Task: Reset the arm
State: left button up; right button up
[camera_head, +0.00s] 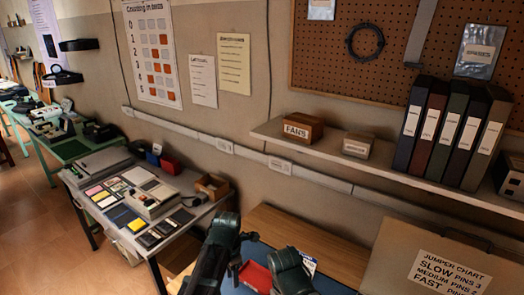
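Two dark green-grey arm parts of mine rise at the bottom edge of the head view. My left gripper (237,268) shows only as a small dark shape beside the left arm part, and its fingers are too small and dark to read. The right arm part ends in a rounded block close to a red object; I cannot make out the fingers of my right gripper. No held object can be made out at either arm.
Below the arms lie a red tray-like object (256,277) and a blue mat (330,284) on a wooden desk (335,255). A cardboard jumper chart (440,262) stands at right. A grey table (190,182) with cards and boxes is at left. A shelf (390,174) holds binders and boxes.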

pick_arm(q)
jog(key=s+d+f+m+b, duration=0.1)
jog(key=s+m, duration=0.3)
jog(key=m, duration=0.5)
jog(key=s+d+f+m+b, duration=0.2)
jog(key=s+f+m+b, duration=0.2)
jog(key=m, duration=0.6)
jog(key=s+d+f+m+y+b, duration=0.1)
jog(key=s+m, duration=0.3)
jog(key=m, duration=0.5)
jog(key=shift+s+d+f+m+b, duration=0.35)
jog(key=shift+d+f+b, duration=0.2)
jog(key=shift+f+b, duration=0.2)
